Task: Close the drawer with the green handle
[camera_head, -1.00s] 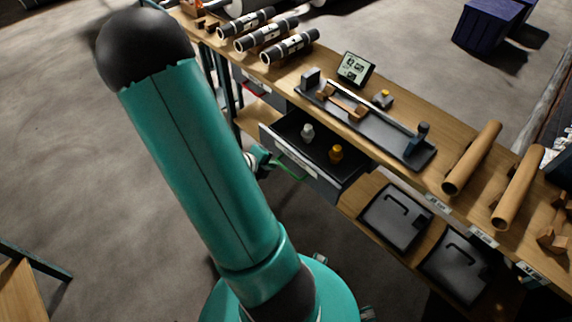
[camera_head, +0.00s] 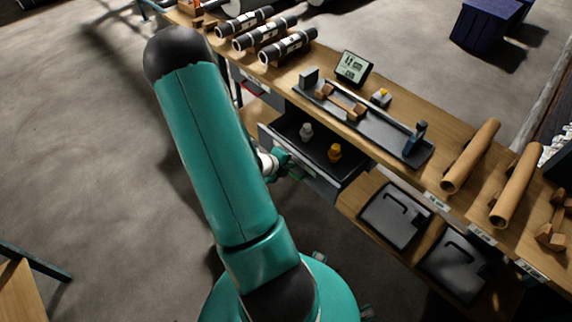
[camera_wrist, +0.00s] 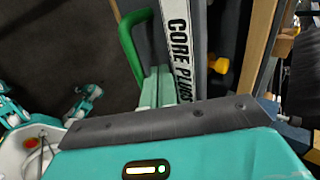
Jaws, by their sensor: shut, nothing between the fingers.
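The drawer (camera_head: 318,177) stands open under the bench top. A pale plug (camera_head: 306,131) and a yellow plug (camera_head: 334,152) stand inside it. Its green handle (camera_wrist: 131,45) shows in the wrist view, on the left side of the drawer front, which carries a "CORE PLUGS" label (camera_wrist: 180,45). My gripper (camera_wrist: 157,86) is shut and empty, close to the drawer front beside the handle; I cannot tell whether it touches. In the head view my gripper (camera_head: 288,163) is at the drawer front, and my arm and gripper hide part of the handle.
The wooden bench top holds a black tray (camera_head: 388,146), a small display (camera_head: 353,68), dark cylinders (camera_head: 287,47) and brown tubes (camera_head: 470,157). Two dark panels with handles (camera_head: 396,216) lie on the lower shelf.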

